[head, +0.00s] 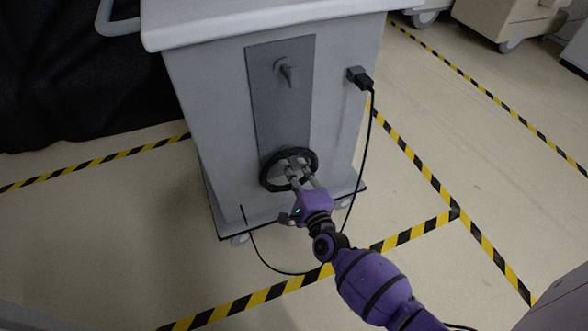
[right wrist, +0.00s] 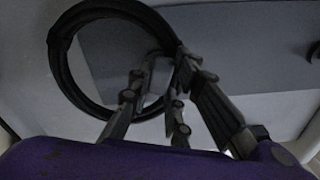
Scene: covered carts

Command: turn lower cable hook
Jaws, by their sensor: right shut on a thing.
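The grey cart's dark panel (head: 278,115) carries an upper hook (head: 289,72) that is bare. Lower on the panel hangs a coil of black cable (head: 264,176), also large in the right wrist view (right wrist: 62,62). My right gripper (head: 296,168) reaches the panel inside the coil's ring, its fingers closed on the lower cable hook. In the right wrist view the fingers (right wrist: 162,88) cover most of that hook, so its angle cannot be told. The coil passes close by the fingers. My left gripper is not in view.
A black plug (head: 360,78) sits on the cart's right side, and its cord (head: 367,150) hangs to the floor beside my right arm. A loose cable end (head: 243,215) sticks up at lower left. Dark cloth (head: 70,80) is at left. Open floor (head: 480,140) lies at right.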

